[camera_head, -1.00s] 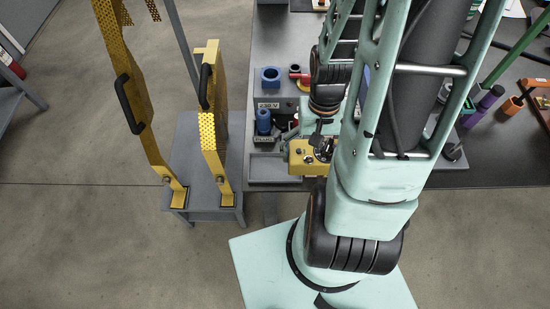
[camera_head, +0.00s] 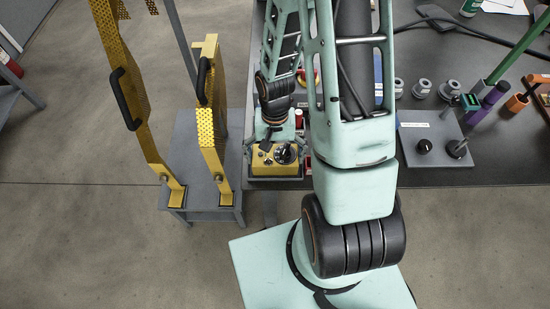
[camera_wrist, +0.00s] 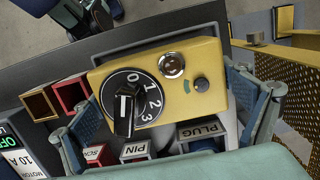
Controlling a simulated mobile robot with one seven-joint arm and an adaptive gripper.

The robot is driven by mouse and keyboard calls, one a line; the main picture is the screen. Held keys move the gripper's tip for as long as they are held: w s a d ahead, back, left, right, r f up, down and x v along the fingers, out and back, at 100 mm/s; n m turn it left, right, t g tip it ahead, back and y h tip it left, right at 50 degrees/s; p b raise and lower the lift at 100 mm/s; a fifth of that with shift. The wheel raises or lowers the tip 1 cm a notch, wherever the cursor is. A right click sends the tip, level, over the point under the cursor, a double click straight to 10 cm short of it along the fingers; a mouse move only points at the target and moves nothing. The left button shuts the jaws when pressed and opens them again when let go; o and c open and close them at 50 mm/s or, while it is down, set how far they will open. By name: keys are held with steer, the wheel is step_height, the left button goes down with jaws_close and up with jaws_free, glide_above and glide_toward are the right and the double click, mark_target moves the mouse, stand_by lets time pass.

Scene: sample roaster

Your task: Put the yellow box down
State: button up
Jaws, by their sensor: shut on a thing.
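The yellow box (camera_head: 276,160) is at the front left of the dark table, over the grey tray (camera_head: 275,183), whose surface it mostly hides. In the wrist view the yellow box (camera_wrist: 200,103) shows a black dial marked 0 to 3, a round silver fitting and a dark button. My gripper (camera_wrist: 165,108) is shut on it, with one finger at each side end. In the head view my gripper (camera_head: 276,140) is partly hidden by my arm. I cannot tell whether the box touches the tray.
Bins labelled PIN (camera_wrist: 134,150) and PLUG (camera_wrist: 200,130) lie close beside the box. A yellow perforated guard (camera_head: 212,130) with a black handle stands on a grey stand (camera_head: 190,145) left of the table. A grey board with black knobs (camera_head: 435,140) is at the right.

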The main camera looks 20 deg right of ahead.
mark_target(275, 150)
steer(key=shift+f, duration=0.2)
steer(key=shift+f, duration=0.15)
steer(key=o, duration=1.5)
steer(key=shift+c, duration=0.2)
steer(key=r, duration=0.4)
steer(key=w+r+p, duration=0.1)
steer(key=r, duration=0.3)
steer(key=r+p, duration=0.1)
steer(key=r, duration=0.3)
steer(key=shift+w+d+r, duration=0.1)
steer(key=shift+w+d, duration=0.05)
steer(key=shift+d, duration=0.05)
steer(key=shift+w, duration=0.1)
